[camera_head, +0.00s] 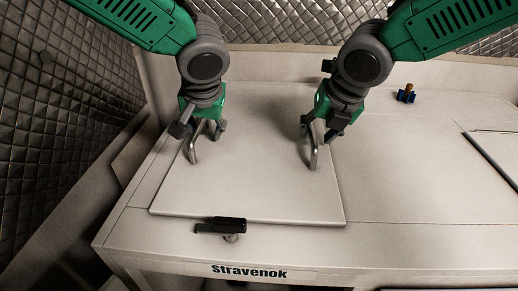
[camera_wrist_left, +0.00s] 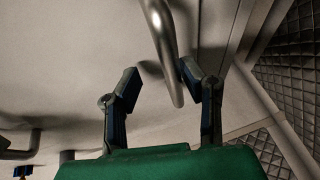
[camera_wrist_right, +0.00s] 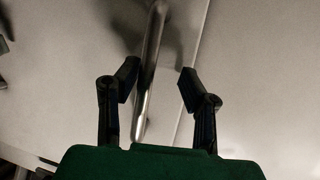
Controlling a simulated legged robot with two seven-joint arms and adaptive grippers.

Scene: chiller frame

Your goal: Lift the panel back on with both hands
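A pale flat panel (camera_head: 250,195) lies on top of the pale chiller frame (camera_head: 400,250), with one metal bar handle towards each side. My left gripper (camera_head: 205,127) is above the left handle (camera_head: 191,152). In the left wrist view its fingers (camera_wrist_left: 160,90) are spread, with the handle (camera_wrist_left: 163,45) between them, nearer the right finger. My right gripper (camera_head: 322,128) is at the right handle (camera_head: 314,153). In the right wrist view its fingers (camera_wrist_right: 160,83) are spread, with the handle (camera_wrist_right: 150,70) between them, nearer the left finger. Neither gripper is closed on its handle.
A black-handled latch (camera_head: 222,226) sits at the panel's front edge. A small blue and yellow-brown part (camera_head: 406,95) stands at the back right. A dark-edged opening or panel (camera_head: 492,158) is at the far right. The surface between is clear. Quilted walls (camera_head: 60,110) stand behind and left.

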